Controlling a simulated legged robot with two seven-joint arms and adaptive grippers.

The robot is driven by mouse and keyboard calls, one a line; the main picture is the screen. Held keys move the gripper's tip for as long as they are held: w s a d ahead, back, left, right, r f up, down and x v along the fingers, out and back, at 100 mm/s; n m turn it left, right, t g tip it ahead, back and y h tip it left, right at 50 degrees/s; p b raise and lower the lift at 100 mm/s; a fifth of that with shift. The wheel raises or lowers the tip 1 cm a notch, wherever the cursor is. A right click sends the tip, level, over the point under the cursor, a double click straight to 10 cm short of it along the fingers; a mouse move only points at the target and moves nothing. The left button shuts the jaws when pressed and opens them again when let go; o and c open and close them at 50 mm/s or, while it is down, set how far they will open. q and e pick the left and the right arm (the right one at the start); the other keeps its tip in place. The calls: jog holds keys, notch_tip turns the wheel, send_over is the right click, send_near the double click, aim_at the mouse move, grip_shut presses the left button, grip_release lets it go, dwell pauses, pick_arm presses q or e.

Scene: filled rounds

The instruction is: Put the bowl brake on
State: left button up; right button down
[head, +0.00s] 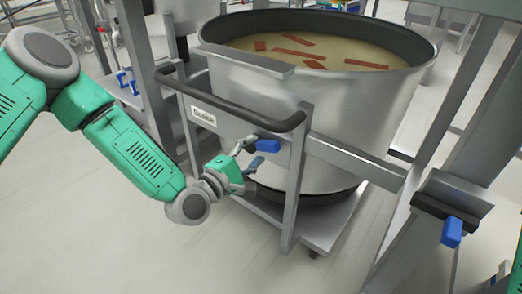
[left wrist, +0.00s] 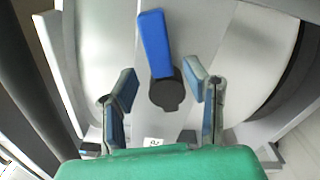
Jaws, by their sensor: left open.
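The big steel bowl (head: 300,110) stands on a wheeled cart with a black push handle (head: 230,108). A white label reading "Brake" (head: 203,116) is on the cart frame below the handle. The blue brake lever (head: 268,146) sticks out of the frame to the right of the label. My left gripper (head: 251,154) is open at the lever. In the left wrist view, the blue lever (left wrist: 155,45) and its dark round hub (left wrist: 167,95) show between the fingers of the left gripper (left wrist: 162,82), with gaps on both sides.
The bowl holds a yellowish liquid (head: 345,53) with reddish-brown strips. A steel frame with another blue lever (head: 452,232) stands close at the right. A steel stand with small blue handles (head: 128,82) is at the left. The floor (head: 100,230) at the lower left is clear.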

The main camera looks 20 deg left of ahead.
aim_at(265, 151)
pick_arm(q)
jog(key=d, duration=0.1)
jog(key=w+d, duration=0.2)
jog(key=d, duration=0.1)
jog(key=shift+w+r, duration=0.2)
jog(key=shift+r, duration=0.05)
jog(key=shift+a, duration=0.55)
jog(key=c, duration=0.3)
jog(key=shift+a+f, duration=0.15)
jog(key=shift+a, duration=0.25)
grip_shut()
jog(key=shift+a, duration=0.15)
jog(key=shift+s+d+f+m, duration=0.1)
jog(key=shift+d+f+m, duration=0.2)
jog(key=shift+d+m, duration=0.4)
jog(key=shift+f+m, duration=0.2)
jog(key=shift+m, duration=0.5)
jog(key=shift+a+f+m, duration=0.15)
jog(key=shift+f+m, duration=0.4)
jog(key=shift+m, duration=0.35)
jog(key=shift+o, duration=1.5)
grip_release()
